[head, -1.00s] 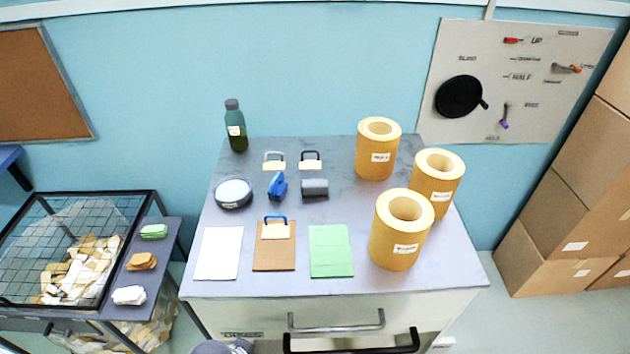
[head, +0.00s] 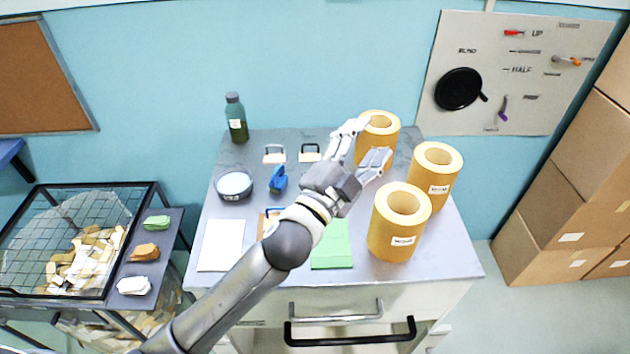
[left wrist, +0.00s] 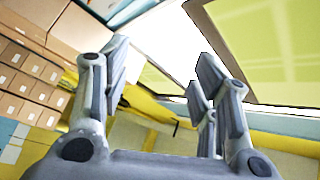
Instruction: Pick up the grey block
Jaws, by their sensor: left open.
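The grey block is not visible now; my left arm and hand cover the part of the grey worktop (head: 455,262) where it lay earlier. My left gripper (head: 372,140) reaches in from the lower left over the worktop. It is open and empty, its fingers pointing to the back right, in front of the rear yellow roll (head: 362,150) in the picture. In the left wrist view the spread fingers (left wrist: 160,68) have nothing between them, and no block shows. My right gripper is not in view.
Two more yellow rolls (head: 382,232) (head: 425,180) stand at the right. A blue tool (head: 278,180), a round dish (head: 233,186) and a green bottle (head: 236,118) are at the left. White paper (head: 220,246) and a green sheet (head: 332,250) lie in front.

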